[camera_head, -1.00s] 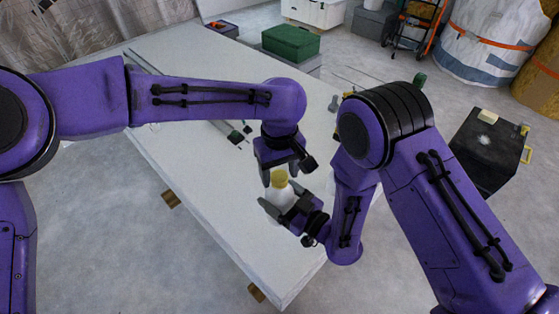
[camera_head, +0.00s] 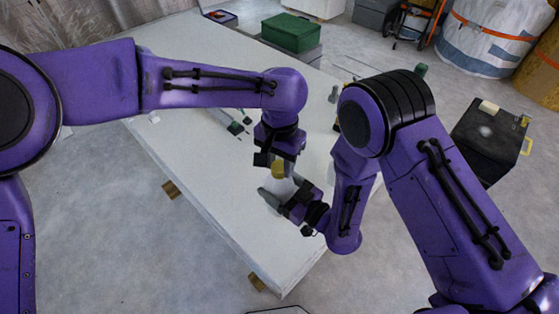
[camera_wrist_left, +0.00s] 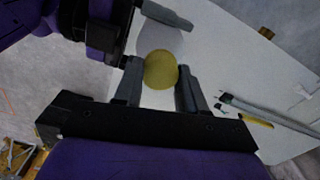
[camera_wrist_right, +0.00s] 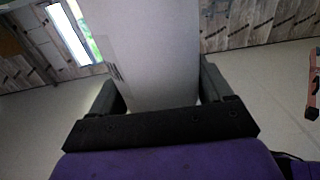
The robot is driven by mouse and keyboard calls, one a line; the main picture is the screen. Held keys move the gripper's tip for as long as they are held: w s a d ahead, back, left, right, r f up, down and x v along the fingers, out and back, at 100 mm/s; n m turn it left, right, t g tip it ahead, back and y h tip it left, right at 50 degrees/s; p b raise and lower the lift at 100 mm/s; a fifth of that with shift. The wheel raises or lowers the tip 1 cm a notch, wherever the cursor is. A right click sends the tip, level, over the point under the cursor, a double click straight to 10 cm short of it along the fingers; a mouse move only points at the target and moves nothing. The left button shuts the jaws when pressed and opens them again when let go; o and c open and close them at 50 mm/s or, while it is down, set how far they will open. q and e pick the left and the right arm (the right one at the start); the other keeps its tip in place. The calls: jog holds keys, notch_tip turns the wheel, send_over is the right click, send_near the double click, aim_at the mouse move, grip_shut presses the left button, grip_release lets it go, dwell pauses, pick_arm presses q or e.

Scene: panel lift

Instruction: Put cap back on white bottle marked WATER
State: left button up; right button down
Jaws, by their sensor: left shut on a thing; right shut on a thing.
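The yellow cap (camera_head: 278,170) is between the fingers of my left gripper (camera_head: 279,162), which is shut on it. In the left wrist view the round cap (camera_wrist_left: 160,69) fills the gap between both fingers. The white bottle (camera_head: 277,187) is directly below the cap, held upright by my right gripper (camera_head: 285,196). In the right wrist view the bottle's white side (camera_wrist_right: 150,50) stands between the fingers, with part of a dark marking at its left. The cap lines up with the bottle top; I cannot tell whether it is seated or only touching.
The white panel table (camera_head: 185,130) lies under both grippers. Dark tools (camera_head: 233,125) lie on it behind the left gripper. A green box (camera_head: 291,33) stands at the back. A black case (camera_head: 490,140) is on the floor at right.

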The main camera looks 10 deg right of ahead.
pick_arm(q)
jog(key=m, duration=0.6)
jog(key=shift+m, duration=0.4)
jog(key=m, duration=0.3)
jog(key=shift+m, duration=0.3)
jog(key=m, duration=1)
jog(key=shift+m, duration=0.3)
jog(key=o, duration=1.2)
jog(key=shift+c, duration=0.2)
jog(key=shift+r, duration=2.2)
jog(key=shift+c, duration=0.5)
